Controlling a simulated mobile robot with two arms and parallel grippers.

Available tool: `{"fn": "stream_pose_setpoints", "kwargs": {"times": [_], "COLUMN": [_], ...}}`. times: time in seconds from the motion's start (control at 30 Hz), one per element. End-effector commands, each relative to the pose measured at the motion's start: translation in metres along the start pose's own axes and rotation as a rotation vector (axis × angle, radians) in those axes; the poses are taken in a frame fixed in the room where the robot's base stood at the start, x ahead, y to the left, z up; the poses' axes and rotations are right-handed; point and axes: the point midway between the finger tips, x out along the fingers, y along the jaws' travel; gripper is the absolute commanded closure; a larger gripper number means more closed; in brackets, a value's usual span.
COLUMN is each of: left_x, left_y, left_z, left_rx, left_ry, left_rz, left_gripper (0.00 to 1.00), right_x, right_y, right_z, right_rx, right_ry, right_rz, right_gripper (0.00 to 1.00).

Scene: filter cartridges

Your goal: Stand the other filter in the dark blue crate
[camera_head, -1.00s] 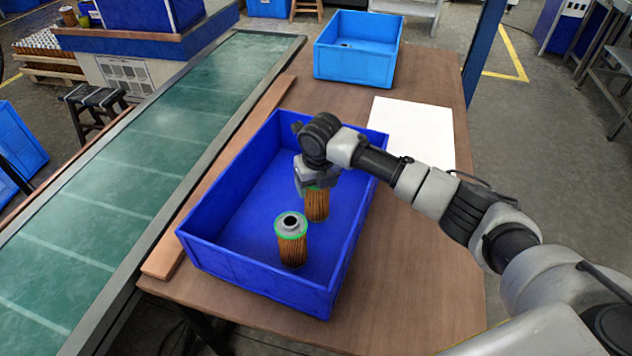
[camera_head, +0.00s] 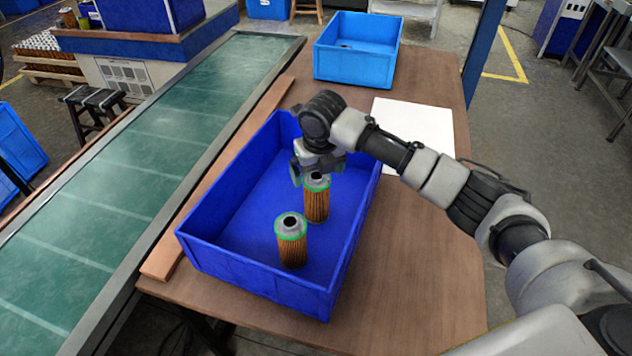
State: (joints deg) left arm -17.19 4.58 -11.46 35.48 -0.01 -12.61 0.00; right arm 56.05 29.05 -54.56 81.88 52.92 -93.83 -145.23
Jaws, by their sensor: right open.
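The dark blue crate (camera_head: 255,275) stands on the brown table. Two filters with green-rimmed tops and brown pleated sides stand upright inside it. The nearer filter (camera_head: 292,243) is toward the front of the crate. The farther filter (camera_head: 316,203) stands just behind it and to the right, and I cannot tell whether the two touch. My right gripper (camera_head: 312,174) is open just above the farther filter's top, with its fingers around or close over the top end. My left gripper is not in view.
A light blue crate (camera_head: 357,68) with a small dark item inside stands at the table's back. A white sheet (camera_head: 415,128) lies right of the dark blue crate, partly behind my right arm. A green conveyor (camera_head: 150,145) and a wooden strip (camera_head: 163,258) run along the left.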

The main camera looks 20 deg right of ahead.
Motion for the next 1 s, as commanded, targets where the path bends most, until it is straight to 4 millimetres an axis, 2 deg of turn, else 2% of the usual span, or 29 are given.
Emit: {"fn": "stream_pose_setpoints", "kwargs": {"times": [0.03, 0.2, 0.4, 1.0], "left_x": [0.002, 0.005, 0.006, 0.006], "left_y": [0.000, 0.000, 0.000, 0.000], "left_z": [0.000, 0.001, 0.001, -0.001], "left_rx": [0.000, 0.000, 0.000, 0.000], "left_ry": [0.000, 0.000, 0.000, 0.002], "left_rz": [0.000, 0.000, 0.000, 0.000], "left_gripper": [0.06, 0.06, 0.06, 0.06], "right_x": [-0.012, -0.044, -0.065, -0.068], "right_y": [0.000, 0.000, 0.000, 0.000], "right_z": [0.001, 0.000, 0.000, 0.000], "right_rx": [-0.002, -0.002, -0.001, -0.001], "right_ry": [-0.005, -0.003, -0.002, 0.001], "right_rz": [0.000, -0.001, 0.000, 0.000], "right_gripper": [0.06, 0.06, 0.06, 0.06]}}
